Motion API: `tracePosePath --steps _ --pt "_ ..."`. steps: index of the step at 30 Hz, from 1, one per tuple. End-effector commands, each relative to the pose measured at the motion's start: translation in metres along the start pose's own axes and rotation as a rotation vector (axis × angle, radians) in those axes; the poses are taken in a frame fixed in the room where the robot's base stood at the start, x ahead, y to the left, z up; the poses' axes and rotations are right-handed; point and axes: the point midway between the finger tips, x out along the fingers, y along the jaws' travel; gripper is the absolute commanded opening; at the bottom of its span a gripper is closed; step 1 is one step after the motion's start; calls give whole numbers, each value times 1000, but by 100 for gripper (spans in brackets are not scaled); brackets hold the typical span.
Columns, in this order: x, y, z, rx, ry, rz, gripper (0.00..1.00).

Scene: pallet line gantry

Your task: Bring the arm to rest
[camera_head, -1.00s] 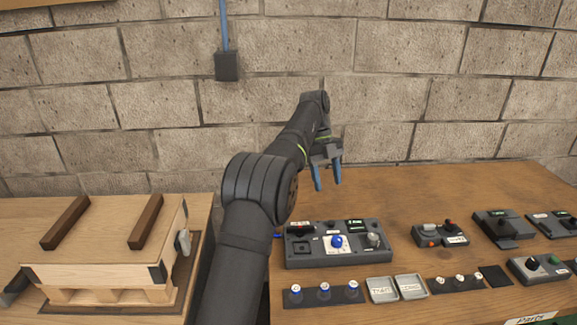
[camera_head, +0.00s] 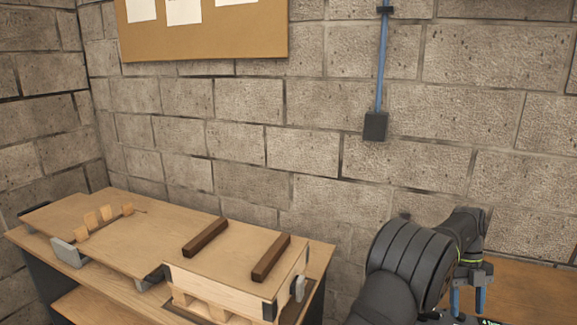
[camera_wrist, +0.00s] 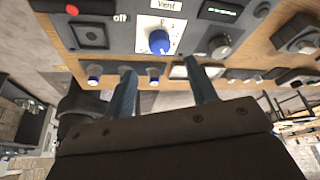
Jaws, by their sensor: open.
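My gripper (camera_head: 468,301) is at the lower right of the head view, its blue fingers pointing down over the right-hand bench. In the wrist view its two fingers (camera_wrist: 163,92) are apart with nothing between them. Beyond the fingertips lies a grey control panel (camera_wrist: 205,30) with a blue knob (camera_wrist: 159,41) on a white plate marked "Vent". The fingertips look apart from the panel. My arm's dark links fill the lower right of the head view and hide part of the right-hand bench.
A wooden pallet-like box (camera_head: 222,288) with two dark brown bars (camera_head: 205,238) stands on the left bench. Farther left are small wooden blocks (camera_head: 106,214) and a grey bracket (camera_head: 68,252). A block wall with a blue conduit (camera_head: 380,70) and a cork board (camera_head: 210,38) stands behind.

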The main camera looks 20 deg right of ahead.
Motion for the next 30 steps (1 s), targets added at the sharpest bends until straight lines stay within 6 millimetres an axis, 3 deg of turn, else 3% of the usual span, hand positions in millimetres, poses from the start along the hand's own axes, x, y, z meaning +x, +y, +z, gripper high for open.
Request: tracePosePath --steps 6,12,19,30 --pt "42 0 -1 0 2 3 52" --pt "65 0 0 0 0 1 52" --pt "74 0 0 0 0 0 52" --pt "68 0 0 0 0 -1 52"
